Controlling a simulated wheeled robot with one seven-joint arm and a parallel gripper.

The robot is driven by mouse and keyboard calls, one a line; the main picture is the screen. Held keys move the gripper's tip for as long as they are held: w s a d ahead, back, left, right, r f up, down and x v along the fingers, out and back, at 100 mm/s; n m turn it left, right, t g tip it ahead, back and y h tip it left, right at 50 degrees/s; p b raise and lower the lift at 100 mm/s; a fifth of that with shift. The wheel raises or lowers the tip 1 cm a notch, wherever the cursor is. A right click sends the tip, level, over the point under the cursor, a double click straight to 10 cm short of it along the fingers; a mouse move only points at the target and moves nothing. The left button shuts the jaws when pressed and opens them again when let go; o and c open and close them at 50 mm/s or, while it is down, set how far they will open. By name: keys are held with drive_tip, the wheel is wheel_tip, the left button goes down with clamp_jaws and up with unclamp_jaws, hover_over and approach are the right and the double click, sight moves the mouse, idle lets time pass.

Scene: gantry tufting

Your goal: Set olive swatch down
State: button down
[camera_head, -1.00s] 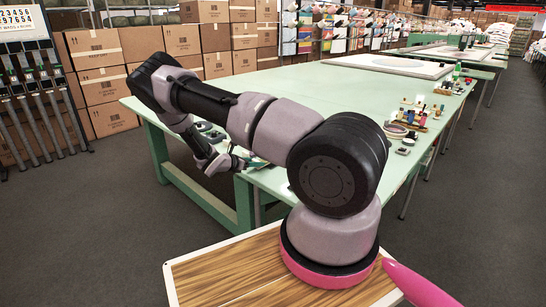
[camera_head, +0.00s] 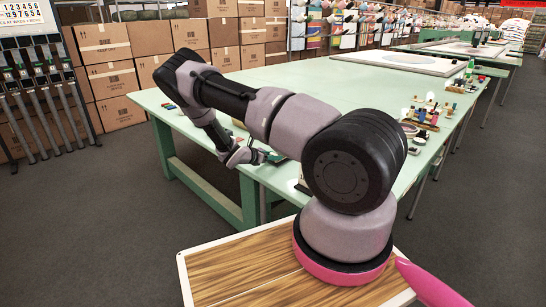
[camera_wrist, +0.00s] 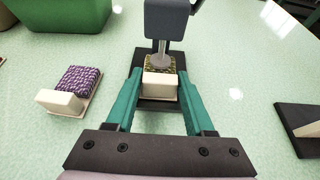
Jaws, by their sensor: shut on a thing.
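In the wrist view my gripper (camera_wrist: 160,80) has its two teal fingers on either side of the cream block end (camera_wrist: 160,87) of the olive swatch (camera_wrist: 151,66). The olive tufted part points away from me and lies over a dark flat base (camera_wrist: 158,105). A metal rod with a round foot (camera_wrist: 160,60) stands over the olive pile, below a dark grey head (camera_wrist: 167,18). I cannot tell whether foot and pile touch. In the head view my gripper (camera_head: 273,157) is at the table's near edge, and the swatch is too small to make out.
A purple swatch (camera_wrist: 78,80) with a cream block lies to the left on the pale green table (camera_wrist: 235,65). A green bin (camera_wrist: 65,12) stands behind it. A dark plate with a cream piece (camera_wrist: 298,122) is at right. Several small items (camera_head: 430,112) stand along the table's right side.

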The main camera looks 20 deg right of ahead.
drive_tip(key=shift+f, duration=0.1)
drive_tip(key=shift+c, duration=1.4)
unclamp_jaws()
drive_tip(key=shift+a, duration=0.1)
